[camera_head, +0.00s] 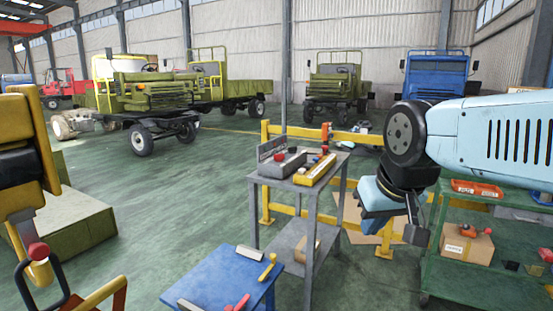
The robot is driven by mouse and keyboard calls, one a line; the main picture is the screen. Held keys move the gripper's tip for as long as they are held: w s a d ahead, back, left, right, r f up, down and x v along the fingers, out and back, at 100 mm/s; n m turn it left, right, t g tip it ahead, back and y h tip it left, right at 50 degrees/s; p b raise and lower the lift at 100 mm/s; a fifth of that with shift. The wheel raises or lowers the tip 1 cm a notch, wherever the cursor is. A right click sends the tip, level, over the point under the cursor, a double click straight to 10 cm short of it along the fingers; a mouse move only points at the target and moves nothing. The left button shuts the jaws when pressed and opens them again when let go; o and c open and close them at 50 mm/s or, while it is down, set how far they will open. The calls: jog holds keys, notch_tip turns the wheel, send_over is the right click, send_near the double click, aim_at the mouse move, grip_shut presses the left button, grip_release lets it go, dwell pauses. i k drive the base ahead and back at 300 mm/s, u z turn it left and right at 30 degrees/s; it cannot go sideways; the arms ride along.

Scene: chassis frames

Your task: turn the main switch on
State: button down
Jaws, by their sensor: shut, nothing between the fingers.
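A grey box (284,165) with small red parts stands on top of a grey metal stand (328,165) in the middle. It may carry the main switch, but its parts are too small to tell which one that is or its position. My gripper (416,234) hangs below my light blue arm on the right, pointing down. It is shut and empty. In the picture it is to the right of the grey stand and apart from the box.
A yellow tray (316,169) lies beside the grey box. A yellow rail (300,134) runs behind the stand. A green shelf cart (480,270) stands at right, and a blue table (225,278) in front. Several trucks are parked behind. Green floor is clear left of the stand.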

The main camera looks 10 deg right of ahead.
aim_at(279, 157)
jog(key=u, duration=0.05)
jog(key=k, duration=0.6)
jog(key=z, duration=0.35)
jog(key=i, duration=0.65)
jog(key=z, duration=0.75)
jog(key=i, duration=2.15)
jog(key=u, duration=1.1)
jog(key=i, duration=0.8)
jog(key=u, duration=0.55)
jog(key=k, duration=0.65)
